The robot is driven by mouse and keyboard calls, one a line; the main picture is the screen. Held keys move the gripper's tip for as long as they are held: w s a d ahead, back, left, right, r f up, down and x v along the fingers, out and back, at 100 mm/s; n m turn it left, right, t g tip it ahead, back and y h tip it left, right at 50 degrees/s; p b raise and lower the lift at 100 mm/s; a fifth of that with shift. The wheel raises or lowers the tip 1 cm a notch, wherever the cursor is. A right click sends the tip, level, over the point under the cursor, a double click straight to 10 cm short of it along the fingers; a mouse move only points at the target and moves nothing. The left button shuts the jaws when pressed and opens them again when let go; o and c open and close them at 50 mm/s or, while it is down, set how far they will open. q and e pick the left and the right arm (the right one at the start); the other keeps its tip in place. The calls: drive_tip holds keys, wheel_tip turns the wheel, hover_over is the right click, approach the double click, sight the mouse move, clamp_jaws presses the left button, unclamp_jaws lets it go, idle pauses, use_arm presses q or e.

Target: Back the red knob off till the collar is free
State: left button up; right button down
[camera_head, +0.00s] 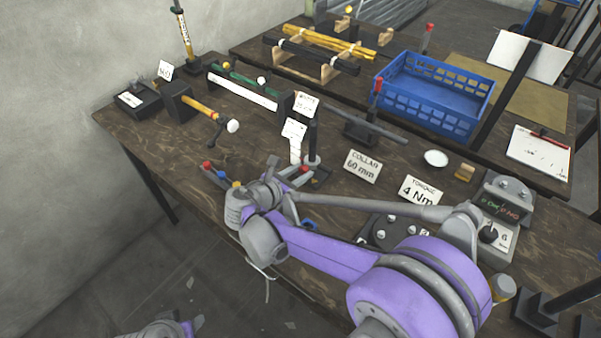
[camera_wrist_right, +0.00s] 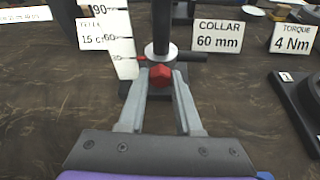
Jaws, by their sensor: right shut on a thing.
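In the wrist view the red knob (camera_wrist_right: 160,75) sits between the fingertips of my right gripper (camera_wrist_right: 160,82), which is shut on it. Just above the knob, the pale collar (camera_wrist_right: 160,52) is around an upright black post (camera_wrist_right: 162,20). A small red-tipped pointer is beside the collar, at the lower part of the white scale (camera_wrist_right: 108,45). In the head view the post (camera_head: 312,137) stands near the table's front, with my right gripper (camera_head: 303,176) at its foot; the knob is not clear there. My left arm's end (camera_head: 175,329) barely shows at the bottom edge; its fingers cannot be made out.
A collar card reading 60 mm (camera_head: 362,166) and a torque card reading 4 Nm (camera_head: 420,191) stand to the right of the post. Red- and blue-ended handles (camera_head: 214,172) lie left of my right gripper. A blue crate (camera_head: 432,98) stands behind.

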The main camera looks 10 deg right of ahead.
drive_tip(key=shift+a+n+g+h+b, duration=0.1)
drive_tip(key=shift+n+g+h+b, duration=0.5)
drive_tip(key=shift+n, duration=0.6)
drive_tip(key=shift+w+n+g+h+b, duration=0.1)
drive_tip(key=shift+n+g+h+b, duration=0.2)
drive_tip(key=shift+n+g+h, duration=0.6)
drive_tip(key=shift+n+y, duration=0.3)
drive_tip(key=c, duration=0.9)
unclamp_jaws()
drive_tip(key=shift+o, duration=0.2)
drive_tip(key=shift+a, duration=0.1)
drive_tip(key=v, duration=1)
drive_tip(key=shift+s+a+r+p, duration=0.1)
drive_tip(key=shift+s+a+p, duration=0.2)
drive_tip(key=shift+p, duration=0.1)
drive_tip(key=shift+d, duration=0.1)
